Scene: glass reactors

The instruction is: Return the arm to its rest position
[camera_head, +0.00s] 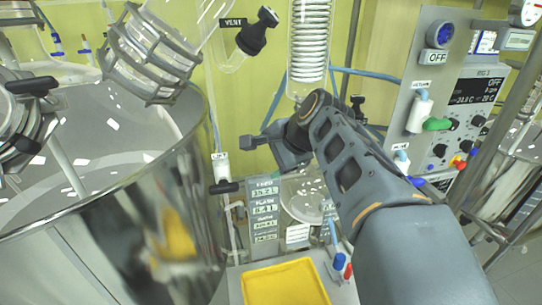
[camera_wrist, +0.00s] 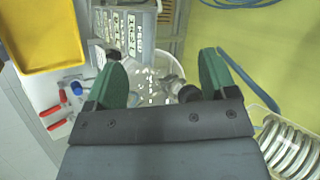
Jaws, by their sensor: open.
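My arm reaches in from the lower right in the head view. My gripper (camera_head: 262,147) is at its far end, in front of the yellow-green wall and below the glass coil condenser (camera_head: 309,45). In the wrist view my gripper (camera_wrist: 165,75) shows two green-padded fingers spread apart. Nothing is held between them. A round clear glass vessel (camera_wrist: 150,88) is seen beyond the gap between the fingers. I cannot tell how far it is from the fingertips.
A large shiny steel vessel (camera_head: 150,225) fills the left. A control panel (camera_head: 455,110) with knobs and a hose stands at the right. A yellow tray (camera_head: 285,283) lies on the bench below, near blue and red capped fittings (camera_head: 340,262). A black-handled vent valve (camera_head: 258,32) is above.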

